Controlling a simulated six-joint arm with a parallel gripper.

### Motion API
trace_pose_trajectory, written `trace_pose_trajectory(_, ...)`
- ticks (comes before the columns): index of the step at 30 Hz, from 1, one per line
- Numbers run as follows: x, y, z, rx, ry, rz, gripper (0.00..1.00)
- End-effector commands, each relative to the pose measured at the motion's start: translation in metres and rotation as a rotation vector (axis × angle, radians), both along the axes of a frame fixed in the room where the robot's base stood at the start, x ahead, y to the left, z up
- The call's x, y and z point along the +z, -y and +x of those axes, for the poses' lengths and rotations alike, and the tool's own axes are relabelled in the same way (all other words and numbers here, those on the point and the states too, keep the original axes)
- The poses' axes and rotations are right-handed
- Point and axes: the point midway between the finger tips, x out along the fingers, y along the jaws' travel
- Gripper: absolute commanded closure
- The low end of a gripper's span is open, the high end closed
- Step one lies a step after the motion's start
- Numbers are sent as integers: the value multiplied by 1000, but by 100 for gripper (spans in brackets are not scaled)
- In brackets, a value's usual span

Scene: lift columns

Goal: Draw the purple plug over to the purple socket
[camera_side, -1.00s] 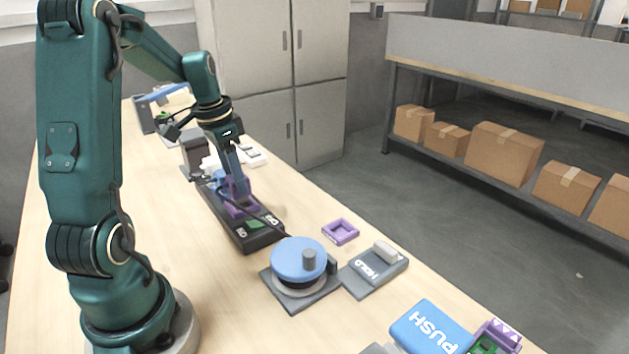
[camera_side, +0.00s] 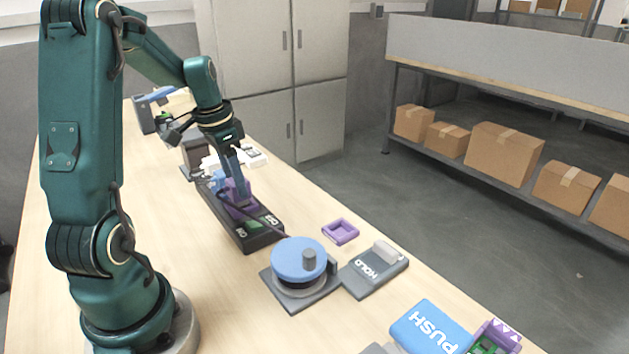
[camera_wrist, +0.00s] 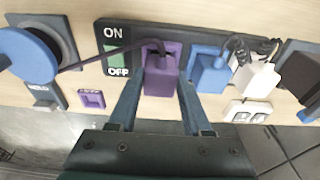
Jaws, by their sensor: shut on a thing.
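The purple plug (camera_wrist: 160,80) is between the two fingers of my gripper (camera_wrist: 156,104) in the wrist view, and the gripper is shut on it. The plug (camera_side: 236,192) is at the dark power strip in the side view. A dark purple cable leaves it toward the blue round reel. Purple also shows around the plug's foot on the strip; I cannot tell whether the plug is seated there or just above it. A small purple square frame (camera_side: 341,231), open and empty, lies on the table beyond the reel; it also shows in the wrist view (camera_wrist: 91,98).
The power strip (camera_wrist: 117,80) has an ON/OFF switch; a blue plug (camera_wrist: 208,72) and a white plug (camera_wrist: 256,80) sit beside the purple one. The blue reel (camera_side: 299,260), a HOLD block (camera_side: 372,270) and a blue PUSH block (camera_side: 431,328) stand nearer the camera.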

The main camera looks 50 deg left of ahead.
Motion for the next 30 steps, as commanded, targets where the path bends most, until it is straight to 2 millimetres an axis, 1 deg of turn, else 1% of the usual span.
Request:
trace_pose_trajectory(24,-12,0,0,-1,-1,-1,100)
trace_pose_trajectory(30,-12,0,0,-1,1,1,100)
